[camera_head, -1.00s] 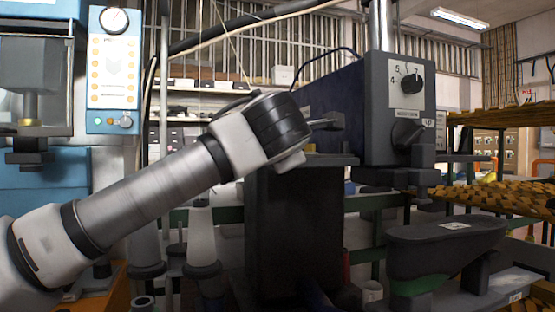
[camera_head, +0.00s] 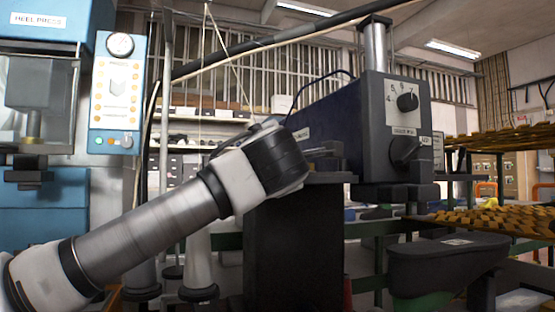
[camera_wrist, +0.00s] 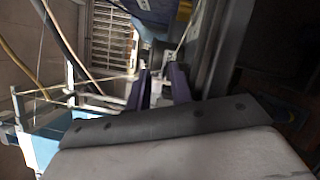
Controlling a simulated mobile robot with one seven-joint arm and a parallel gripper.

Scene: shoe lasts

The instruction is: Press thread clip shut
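My gripper shows in the wrist view (camera_wrist: 159,76) as two dark purple fingers, parallel and apart, with light background between them and nothing seen held. In the head view my wrist hides most of it, beside the dark machine (camera_head: 345,115) with a black dial and a lever. Thin pale threads (camera_head: 230,58) run down from the top behind my wrist in the head view. I cannot make out the thread clip in either view; it may be hidden behind my wrist or too small to tell.
A blue heel press (camera_head: 115,75) with a gauge stands at the left. A black block (camera_head: 292,250) stands below my wrist. A dark last-shaped part (camera_head: 445,258) sits at the lower right, in front of brown racks (camera_head: 500,220). A thick black cable (camera_head: 290,38) crosses above.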

